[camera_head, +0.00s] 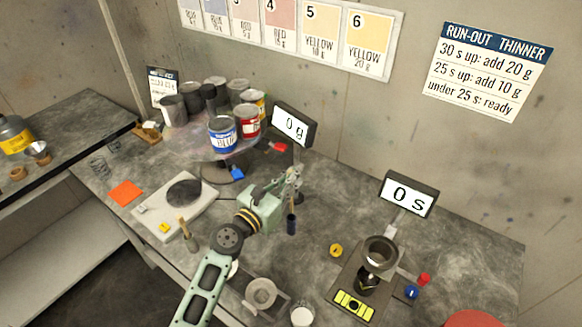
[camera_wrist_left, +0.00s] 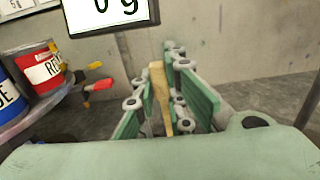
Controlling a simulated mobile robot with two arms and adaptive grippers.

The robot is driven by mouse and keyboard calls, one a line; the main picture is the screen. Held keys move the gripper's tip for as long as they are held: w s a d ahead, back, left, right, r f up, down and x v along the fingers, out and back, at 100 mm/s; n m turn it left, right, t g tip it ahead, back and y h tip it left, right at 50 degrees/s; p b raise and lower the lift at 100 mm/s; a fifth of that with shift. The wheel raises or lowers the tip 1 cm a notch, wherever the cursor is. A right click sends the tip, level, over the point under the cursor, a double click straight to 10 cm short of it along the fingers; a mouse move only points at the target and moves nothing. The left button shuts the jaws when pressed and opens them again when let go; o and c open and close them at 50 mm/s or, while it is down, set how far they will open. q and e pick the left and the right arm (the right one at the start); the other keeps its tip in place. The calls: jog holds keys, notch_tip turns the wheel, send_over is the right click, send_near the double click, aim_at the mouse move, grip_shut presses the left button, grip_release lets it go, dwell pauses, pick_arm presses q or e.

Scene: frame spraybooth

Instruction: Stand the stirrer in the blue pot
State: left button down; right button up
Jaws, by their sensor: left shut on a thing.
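The blue pot (camera_head: 222,136) is a can with a blue label, standing at the front of a group of cans on a round stand. Its edge also shows at the left of the left wrist view (camera_wrist_left: 10,98). My left gripper (camera_head: 292,183) is shut on the stirrer (camera_head: 291,224), to the right of and nearer than the pot, apart from it. The stirrer hangs about upright, its dark blue lower end below the fingers. Its pale wooden part shows between the fingers in the wrist view (camera_wrist_left: 158,95). My right gripper is not in view.
A red can (camera_head: 248,124) stands beside the blue pot. A display reading 0 g (camera_head: 295,124) stands behind my gripper. A scale (camera_head: 160,220) is at the left. A second wooden-handled tool (camera_head: 187,234) is near it. A cup on a stand (camera_head: 381,253) is at the right.

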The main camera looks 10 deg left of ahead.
aim_at(291, 212)
pick_arm(q)
notch_tip(291, 212, down, 8)
jog(key=b, duration=0.6)
jog(key=shift+r, duration=0.2)
jog(key=shift+s+f+b, duration=0.1)
jog(key=shift+f+b, duration=0.45)
jog(key=shift+b, duration=0.1)
jog(key=shift+f, duration=0.1)
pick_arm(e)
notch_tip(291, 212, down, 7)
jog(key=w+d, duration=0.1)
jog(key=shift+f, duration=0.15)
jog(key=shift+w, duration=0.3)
pick_arm(q)
jog(key=c, duration=1.7)
grip_release()
jog(key=shift+c, duration=0.2)
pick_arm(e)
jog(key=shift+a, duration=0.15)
